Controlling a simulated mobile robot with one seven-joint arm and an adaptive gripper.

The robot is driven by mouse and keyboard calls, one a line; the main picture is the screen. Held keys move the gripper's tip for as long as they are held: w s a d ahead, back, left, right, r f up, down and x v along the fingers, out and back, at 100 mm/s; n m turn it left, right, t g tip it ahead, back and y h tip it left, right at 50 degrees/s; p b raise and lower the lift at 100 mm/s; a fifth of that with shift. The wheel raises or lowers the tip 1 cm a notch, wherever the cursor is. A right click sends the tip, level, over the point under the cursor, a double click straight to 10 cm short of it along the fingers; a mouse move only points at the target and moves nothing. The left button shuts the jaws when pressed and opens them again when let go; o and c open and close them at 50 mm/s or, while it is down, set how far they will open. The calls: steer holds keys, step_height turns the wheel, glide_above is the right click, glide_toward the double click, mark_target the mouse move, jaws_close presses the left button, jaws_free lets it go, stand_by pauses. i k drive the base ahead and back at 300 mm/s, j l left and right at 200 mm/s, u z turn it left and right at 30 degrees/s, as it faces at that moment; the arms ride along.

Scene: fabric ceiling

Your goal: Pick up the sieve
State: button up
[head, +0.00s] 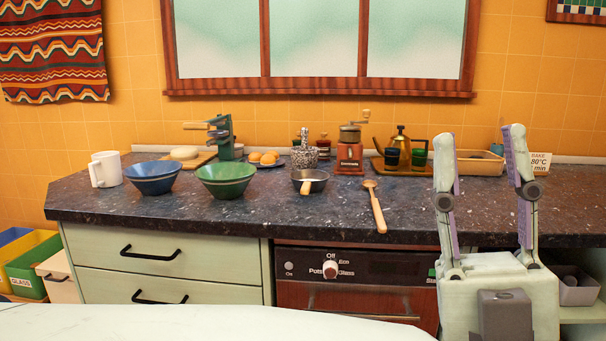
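A small dark round pan-shaped vessel (316,181) with a pale handle pointing toward me stands on the dark speckled counter (270,215), right of the green bowl. It may be the sieve, but I cannot make out any mesh. My gripper (481,133) stands at the right of the head view with its fingers pointing up. The fingers are wide apart with nothing between them. It is well to the right of the vessel and nearer to me, and it hides part of the counter.
A blue bowl (152,180) and a green bowl (226,182) stand left of the vessel. A wooden spoon (377,208) lies to its right. Behind are a red grinder (349,156), a speckled mortar (304,157) and a kettle tray (402,170). The counter's front middle is clear.

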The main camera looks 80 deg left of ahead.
mark_target(308, 185)
steer(key=u, duration=3.2)
